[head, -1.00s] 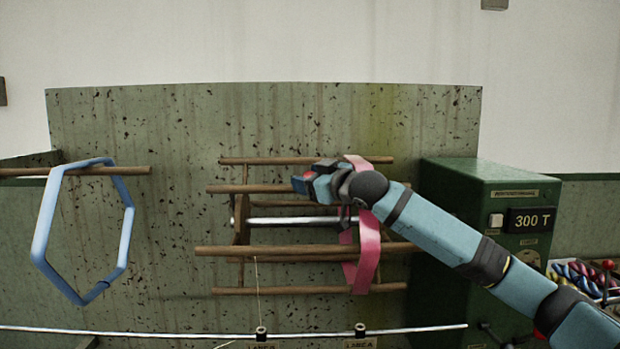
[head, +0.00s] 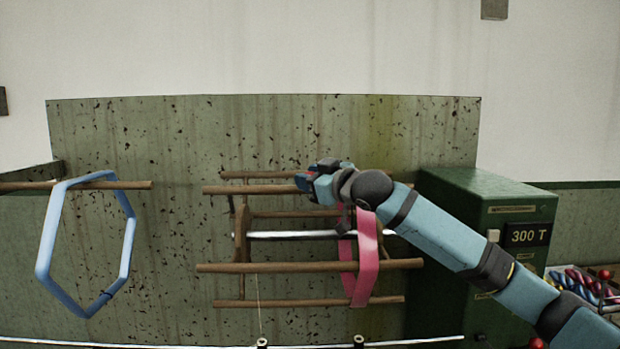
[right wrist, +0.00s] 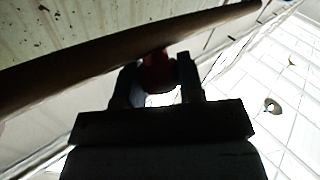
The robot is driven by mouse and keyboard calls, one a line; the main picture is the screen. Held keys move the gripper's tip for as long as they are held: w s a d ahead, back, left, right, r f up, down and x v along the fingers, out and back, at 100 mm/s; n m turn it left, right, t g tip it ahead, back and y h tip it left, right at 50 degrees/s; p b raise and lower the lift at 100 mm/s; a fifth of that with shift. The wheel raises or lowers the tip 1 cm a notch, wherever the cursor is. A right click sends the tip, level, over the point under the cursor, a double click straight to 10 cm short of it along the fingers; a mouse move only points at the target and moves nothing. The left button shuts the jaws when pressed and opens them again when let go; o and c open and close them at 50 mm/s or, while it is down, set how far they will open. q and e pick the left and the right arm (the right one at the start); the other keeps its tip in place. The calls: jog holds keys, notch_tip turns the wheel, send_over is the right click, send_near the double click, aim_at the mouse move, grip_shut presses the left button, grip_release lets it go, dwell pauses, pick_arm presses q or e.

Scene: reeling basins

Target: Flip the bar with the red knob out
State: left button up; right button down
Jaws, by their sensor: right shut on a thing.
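A reel frame of brown wooden bars stands in front of the speckled green panel in the head view. One upper front bar (head: 245,189) runs into my right gripper (head: 306,181). The right wrist view shows a red knob (right wrist: 157,72) between the two fingers, against the underside of a dark bar (right wrist: 110,52). The right gripper is shut on this knob. A pink band (head: 367,255) loops around the reel's right part; its top is hidden behind my arm. My left gripper is not in view.
A blue skein (head: 48,235) hangs on a separate bar (head: 25,186) at the left. A green cabinet (head: 475,200) with a 300 T display stands right of the reel, with a tray of coloured items (head: 580,281) beyond. A pale rail (head: 410,342) crosses the bottom.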

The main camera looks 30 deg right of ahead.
jog(key=shift+r, duration=0.15)
jog(key=c, duration=0.8)
grip_release()
jog(key=shift+s+a, duration=0.1)
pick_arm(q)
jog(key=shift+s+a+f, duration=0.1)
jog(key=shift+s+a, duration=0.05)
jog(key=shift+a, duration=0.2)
pick_arm(e)
jog(key=shift+o, duration=0.2)
jog(key=shift+s, duration=0.45)
pick_arm(q)
jog(key=b, duration=0.1)
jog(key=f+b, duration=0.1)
jog(key=b, duration=0.1)
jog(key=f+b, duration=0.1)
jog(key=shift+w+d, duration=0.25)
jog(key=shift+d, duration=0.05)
pick_arm(e)
jog(key=s+d, duration=0.2)
jog(key=s, duration=1)
jog(key=shift+s+d, duration=0.2)
jog(key=shift+s, duration=0.15)
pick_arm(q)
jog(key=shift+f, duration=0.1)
